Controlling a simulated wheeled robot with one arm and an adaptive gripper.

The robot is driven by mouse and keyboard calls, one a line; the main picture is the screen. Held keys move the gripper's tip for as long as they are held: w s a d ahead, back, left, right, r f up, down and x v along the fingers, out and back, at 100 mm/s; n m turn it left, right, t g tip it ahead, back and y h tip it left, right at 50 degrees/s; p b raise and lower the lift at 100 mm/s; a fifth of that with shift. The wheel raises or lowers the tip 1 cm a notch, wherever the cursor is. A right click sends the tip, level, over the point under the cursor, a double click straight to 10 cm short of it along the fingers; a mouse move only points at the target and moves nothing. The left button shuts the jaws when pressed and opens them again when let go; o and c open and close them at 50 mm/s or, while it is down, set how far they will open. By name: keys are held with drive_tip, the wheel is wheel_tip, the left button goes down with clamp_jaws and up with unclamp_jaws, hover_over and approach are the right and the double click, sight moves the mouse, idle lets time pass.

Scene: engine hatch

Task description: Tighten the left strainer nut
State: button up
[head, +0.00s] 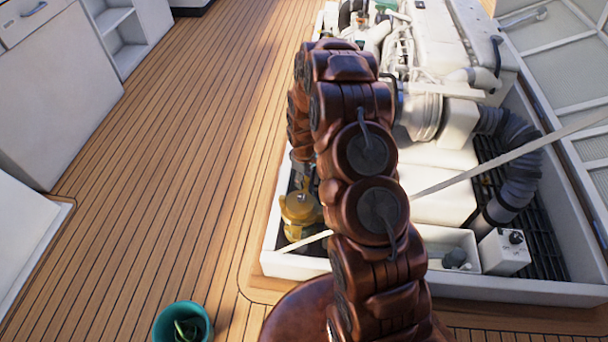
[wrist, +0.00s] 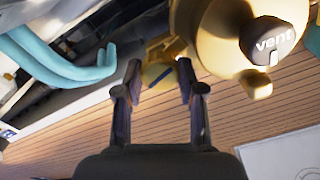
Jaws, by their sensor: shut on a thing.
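The brass strainer (head: 300,210) stands at the front left corner inside the hatch in the head view. The nut is partly hidden by the fingertips. In the head view my arm hides much of the area.
Teal hoses (wrist: 55,60) run close on the left in the wrist view. The white engine (head: 440,40) and a dark corrugated hose (head: 512,150) lie right of my arm. A pale rod (head: 500,160) slants across the hatch. A green bucket (head: 182,325) stands on the open deck.

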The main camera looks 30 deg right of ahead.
sight(304, 180)
drive_tip(key=shift+s+m+p, duration=0.1)
drive_tip(key=shift+m+p, duration=0.6)
drive_tip(key=shift+m, duration=1.1)
drive_tip(key=o, duration=1.1)
drive_tip(key=shift+o, duration=0.2)
wheel_tip(304, 180, up, 12)
